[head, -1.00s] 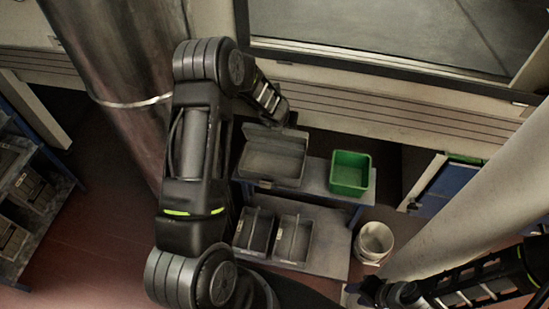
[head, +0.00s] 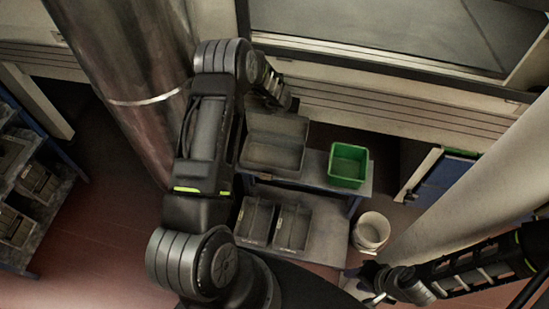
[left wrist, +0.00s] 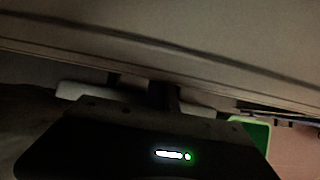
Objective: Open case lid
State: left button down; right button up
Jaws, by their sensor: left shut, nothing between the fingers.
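The grey case (head: 268,158) stands on the upper bench surface, left of a green bin. Its lid (head: 278,128) is raised at the far side, with its inner face towards me. The case looks empty. My left arm reaches over from the left, and its gripper (head: 286,100) is at the lid's far upper edge, its fingertips partly hidden. In the left wrist view the gripper's dark body fills the bottom; I cannot make out its fingertips clearly. My right gripper (head: 371,284) is low at the right, away from the case; its jaws are unclear.
The green bin (head: 348,166) stands right of the case. Two grey trays (head: 292,228) sit on the lower shelf, and a white bucket (head: 371,232) is on its right. A large metal pipe (head: 135,80) rises at the left. A windowed wall (head: 400,105) is behind the bench.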

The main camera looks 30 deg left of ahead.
pick_arm(q)
jog(key=shift+s+d+f, duration=0.1)
jog(key=shift+s, duration=0.05)
jog(key=s+d+r+b, duration=0.1)
jog(key=s+d+b, duration=0.3)
jog(key=s+b, duration=0.5)
jog(key=s, duration=0.2)
jog(key=shift+s, duration=0.35)
jog(key=shift+r, duration=0.1)
